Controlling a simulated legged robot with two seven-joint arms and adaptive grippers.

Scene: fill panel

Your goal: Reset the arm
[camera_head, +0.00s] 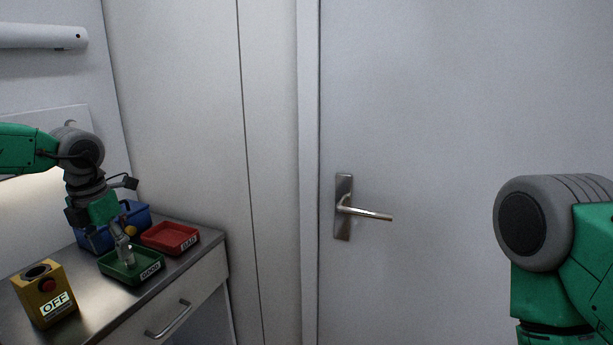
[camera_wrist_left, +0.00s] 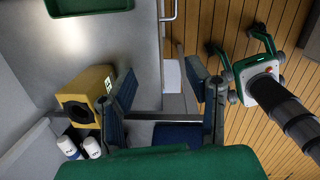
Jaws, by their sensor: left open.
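My left arm comes in from the left in the head view. Its gripper (camera_head: 126,258) points down over the green tray labelled GOOD (camera_head: 149,273) on the metal counter. In the left wrist view the two fingers of the left gripper (camera_wrist_left: 160,85) are spread apart, with nothing seen held between them. The green tray's edge (camera_wrist_left: 92,12) shows at the top left there. Whether the fingers touch the tray cannot be told. My right arm shows at the right edge of the head view; its gripper is out of view.
A red tray labelled BAD (camera_head: 171,238) and a blue bin (camera_head: 95,238) stand behind the green tray. A yellow box with an OFF sign (camera_head: 40,283) stands at the counter's front left. White bottles (camera_wrist_left: 91,147) show in the wrist view. A closed door with a lever handle (camera_head: 365,213) is ahead.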

